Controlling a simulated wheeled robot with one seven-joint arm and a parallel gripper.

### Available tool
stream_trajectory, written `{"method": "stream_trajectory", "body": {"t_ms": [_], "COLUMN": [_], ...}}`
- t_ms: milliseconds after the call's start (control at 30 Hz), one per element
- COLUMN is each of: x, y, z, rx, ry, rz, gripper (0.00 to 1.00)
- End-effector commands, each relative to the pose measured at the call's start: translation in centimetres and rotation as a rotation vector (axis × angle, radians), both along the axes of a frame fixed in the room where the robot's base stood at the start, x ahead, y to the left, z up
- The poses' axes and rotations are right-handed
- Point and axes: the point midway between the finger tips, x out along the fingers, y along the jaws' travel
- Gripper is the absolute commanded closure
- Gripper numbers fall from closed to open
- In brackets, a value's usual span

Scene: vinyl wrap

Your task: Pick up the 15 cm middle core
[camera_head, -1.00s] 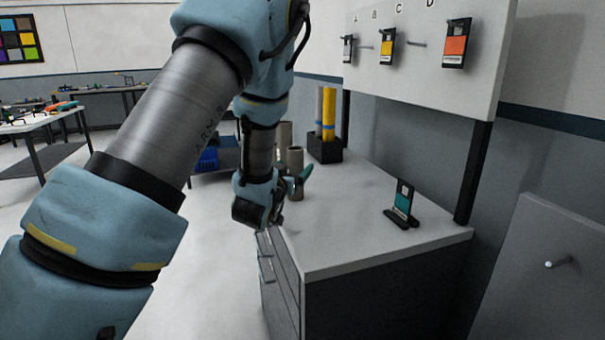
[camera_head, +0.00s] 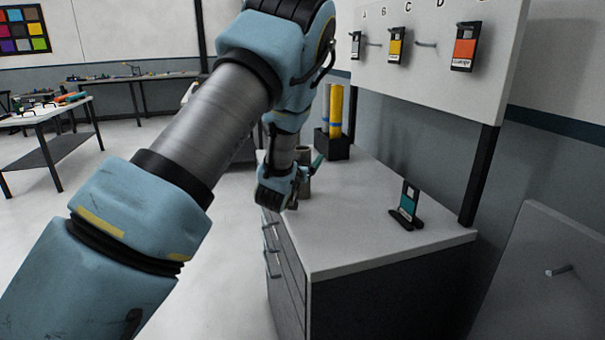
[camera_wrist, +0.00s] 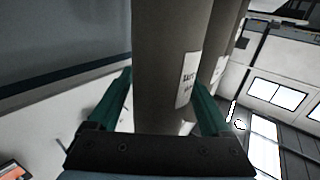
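A brown cardboard core (camera_wrist: 160,60) with a white label stands large between the two green fingers of my gripper (camera_wrist: 163,85) in the wrist view. The label's small print is not readable. The fingers are spread, one on each side of the core; I cannot tell whether either touches it. A second labelled brown core (camera_wrist: 217,62) shows just behind and to the right. In the head view my gripper (camera_head: 314,165) is at the bench's far left edge, and part of a core (camera_head: 304,158) shows beside it. My wrist hides most of that area.
The grey bench (camera_head: 365,235) is mostly clear. A teal-labelled tool (camera_head: 408,204) stands near its right side. A black holder (camera_head: 332,145) with yellow rolls (camera_head: 336,110) stands at the back. A pegboard (camera_head: 430,75) with hung tools is above.

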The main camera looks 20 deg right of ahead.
Motion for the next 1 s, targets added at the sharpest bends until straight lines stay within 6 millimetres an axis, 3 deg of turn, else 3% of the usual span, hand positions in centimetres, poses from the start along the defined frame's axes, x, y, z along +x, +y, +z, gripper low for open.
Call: {"method": "stream_trajectory", "body": {"t_ms": [67, 667, 1000], "x": [-0.01, -0.02, -0.01], "y": [0.01, 0.01, -0.01], "z": [0.01, 0.03, 0.28], "rx": [0.0, 0.0, -0.001], "ry": [0.0, 0.0, -0.001], "rz": [0.0, 0.0, 0.0], "gripper": [0.28, 0.95, 0.97]}}
